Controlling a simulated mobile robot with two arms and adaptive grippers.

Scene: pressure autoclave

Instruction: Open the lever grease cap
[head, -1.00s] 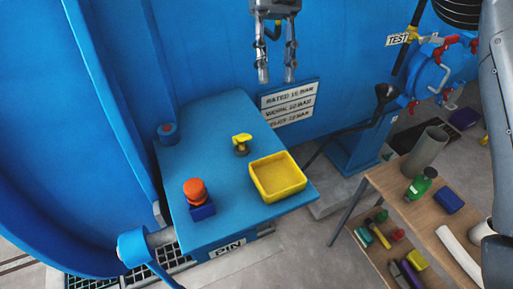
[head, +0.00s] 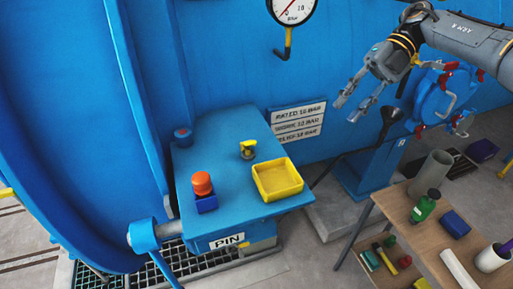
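I cannot tell for sure which is the lever grease cap. A black-handled lever (head: 391,114) slants up from the blue pedestal right of the ledge. My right gripper (head: 346,111) is open and empty, its fingers pointing down and left in front of the blue wall, in the picture close to the lever's handle. My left gripper is not in view.
An orange knob on a blue block (head: 206,203) and an empty yellow tray (head: 280,194) are on the ledge. A wooden shelf unit (head: 400,209) with bottles stands at the right. A pressure gauge (head: 291,8) is above. The large blue door (head: 60,130) fills the left.

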